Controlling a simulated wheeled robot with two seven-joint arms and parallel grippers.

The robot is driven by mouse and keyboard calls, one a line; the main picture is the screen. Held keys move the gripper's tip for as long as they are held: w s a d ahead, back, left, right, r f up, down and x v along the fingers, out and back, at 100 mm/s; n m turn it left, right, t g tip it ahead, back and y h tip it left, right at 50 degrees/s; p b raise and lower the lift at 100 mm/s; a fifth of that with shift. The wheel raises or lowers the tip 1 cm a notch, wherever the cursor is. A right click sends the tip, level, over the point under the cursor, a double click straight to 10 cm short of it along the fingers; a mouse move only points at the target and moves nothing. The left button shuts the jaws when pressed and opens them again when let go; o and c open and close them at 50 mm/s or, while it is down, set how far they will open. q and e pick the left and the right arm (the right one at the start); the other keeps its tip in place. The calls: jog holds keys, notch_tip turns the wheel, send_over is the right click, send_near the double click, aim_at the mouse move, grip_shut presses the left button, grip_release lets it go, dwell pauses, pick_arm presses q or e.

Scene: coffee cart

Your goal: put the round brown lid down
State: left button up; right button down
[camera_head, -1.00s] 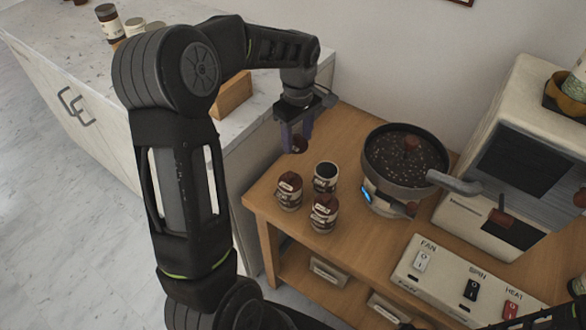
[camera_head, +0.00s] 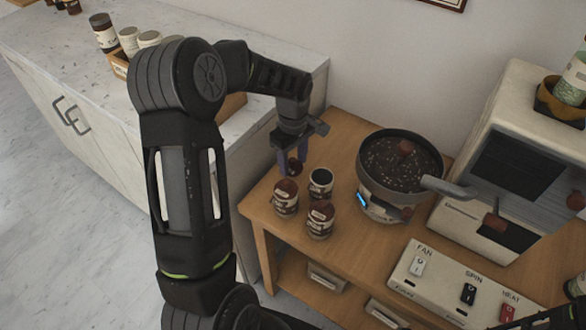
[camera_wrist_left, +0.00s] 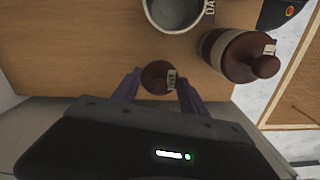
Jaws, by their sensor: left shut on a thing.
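The round brown lid (camera_wrist_left: 156,77) is between the fingers of my left gripper (camera_wrist_left: 158,88) in the left wrist view, with a small pale tag on its side. In the head view the lid (camera_head: 294,167) shows small at the tips of the left gripper (camera_head: 292,163), which is shut on it low over the left part of the wooden table. I cannot tell whether the lid touches the table. An open canister (camera_head: 320,183) stands just right of it; it also shows in the left wrist view (camera_wrist_left: 178,12).
Two canisters with brown lids, one at the left (camera_head: 285,198) and one in front (camera_head: 320,220), stand close by. A round roaster pan (camera_head: 385,200) is to the right, with a switch panel (camera_head: 455,285) in front. The wooden table (camera_head: 345,130) has bare room behind the canisters.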

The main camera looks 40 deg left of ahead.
aim_at(293, 168)
pick_arm(q)
jog(key=shift+f, duration=1.9)
jog(key=shift+f, duration=0.25)
jog(key=o, duration=1.3)
jog(key=shift+r, duration=0.1)
jog(key=shift+o, duration=0.2)
jog(key=shift+r, duration=0.15)
notch_tip(293, 168, up, 12)
jog(key=shift+r, duration=0.1)
jog(key=shift+s, duration=0.1)
